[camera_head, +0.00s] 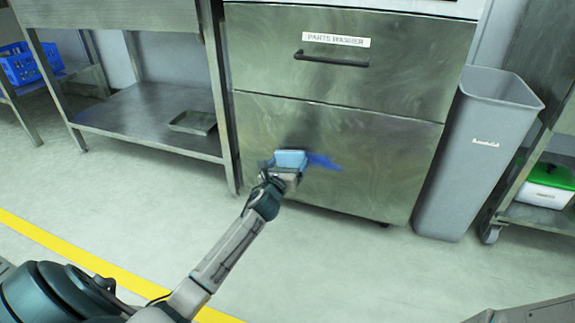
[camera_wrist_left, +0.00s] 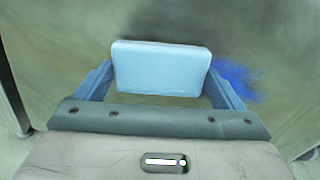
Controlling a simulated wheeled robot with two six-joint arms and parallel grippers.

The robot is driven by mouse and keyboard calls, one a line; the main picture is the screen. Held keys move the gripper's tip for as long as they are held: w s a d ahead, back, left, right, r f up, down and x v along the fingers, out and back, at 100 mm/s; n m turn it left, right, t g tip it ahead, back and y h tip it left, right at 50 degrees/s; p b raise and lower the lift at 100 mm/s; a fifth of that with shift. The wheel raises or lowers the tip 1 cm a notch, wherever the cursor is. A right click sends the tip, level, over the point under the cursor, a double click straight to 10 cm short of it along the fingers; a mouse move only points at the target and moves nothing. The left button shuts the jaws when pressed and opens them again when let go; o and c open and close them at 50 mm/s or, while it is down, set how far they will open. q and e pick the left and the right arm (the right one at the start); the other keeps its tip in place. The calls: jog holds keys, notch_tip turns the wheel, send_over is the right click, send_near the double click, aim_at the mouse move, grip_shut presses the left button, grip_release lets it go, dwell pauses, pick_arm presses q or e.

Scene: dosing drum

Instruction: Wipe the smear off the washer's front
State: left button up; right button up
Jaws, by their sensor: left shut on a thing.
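The parts washer (camera_head: 330,125) is a steel cabinet with a label and a dark handle on its upper drawer. A blue smear (camera_head: 324,161) is on its lower front panel, and it also shows at the right in the left wrist view (camera_wrist_left: 236,82). My left gripper (camera_head: 287,172) is shut on a light blue block, like a sponge (camera_wrist_left: 161,68), held at the panel just left of the smear. The block covers part of the panel; I cannot tell whether it touches. My right gripper is not in view.
A grey bin (camera_head: 478,150) stands right of the washer. A steel table with a lower shelf (camera_head: 150,115) holding a small tray (camera_head: 193,122) is at the left. A wheeled rack with a green-lidded box (camera_head: 548,185) is at the far right. The floor in front is clear.

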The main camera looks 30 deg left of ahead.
aim_at(311, 159)
pick_arm(q)
jog(key=shift+w+a, duration=0.1)
jog(key=shift+w, duration=0.35)
jog(key=shift+w+d+p, duration=0.1)
jog(key=shift+d+p, duration=0.45)
jog(key=shift+d, duration=0.4)
jog(key=shift+d, duration=0.1)
jog(key=shift+w+d+p, duration=0.3)
jog(key=shift+w+d, duration=0.05)
jog(key=shift+d, duration=0.45)
jog(key=shift+d, duration=0.15)
jog(key=shift+w+d+p, duration=0.2)
jog(key=shift+d+p, duration=0.1)
jog(key=shift+d, duration=0.6)
